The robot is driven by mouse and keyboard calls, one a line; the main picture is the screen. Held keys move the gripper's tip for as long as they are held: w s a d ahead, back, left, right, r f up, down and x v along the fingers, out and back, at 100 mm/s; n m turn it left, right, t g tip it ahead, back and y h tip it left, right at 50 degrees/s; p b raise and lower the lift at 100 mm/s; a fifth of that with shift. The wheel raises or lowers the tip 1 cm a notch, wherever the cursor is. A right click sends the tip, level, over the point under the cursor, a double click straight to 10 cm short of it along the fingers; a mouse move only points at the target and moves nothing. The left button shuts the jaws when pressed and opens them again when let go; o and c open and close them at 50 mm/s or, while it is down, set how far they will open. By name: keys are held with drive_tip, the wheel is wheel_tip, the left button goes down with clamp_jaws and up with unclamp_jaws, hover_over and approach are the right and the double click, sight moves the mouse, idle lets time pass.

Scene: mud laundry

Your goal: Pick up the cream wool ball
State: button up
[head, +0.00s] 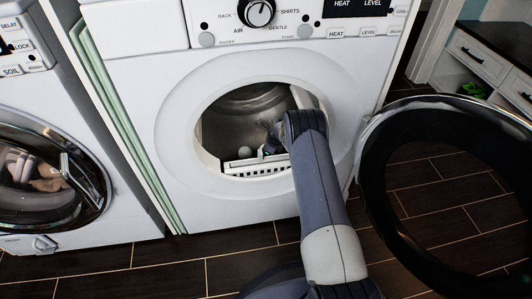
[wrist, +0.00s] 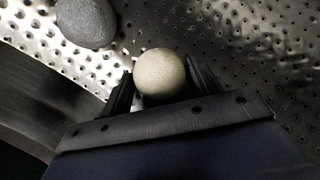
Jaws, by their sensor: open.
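The cream wool ball (wrist: 160,73) rests inside the dryer drum, on the perforated metal, in the wrist view. My gripper (wrist: 160,80) is open, with one dark finger on each side of the ball. I cannot tell whether either finger touches it. In the head view my arm reaches through the dryer's round opening, and my gripper (head: 268,140) is partly hidden inside. A small pale ball (head: 244,153) shows in the drum left of my gripper; I cannot tell which ball it is.
A grey ball (wrist: 86,22) lies in the drum up and left of the cream ball. The open round door (head: 374,190) stands to the right. A washer (head: 50,105) stands at the left.

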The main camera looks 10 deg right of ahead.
drive_tip(key=shift+c, duration=0.4)
drive_tip(key=c, duration=0.7)
drive_tip(key=shift+o, duration=0.2)
wheel_tip(320, 180, up, 10)
drive_tip(key=p, duration=0.3)
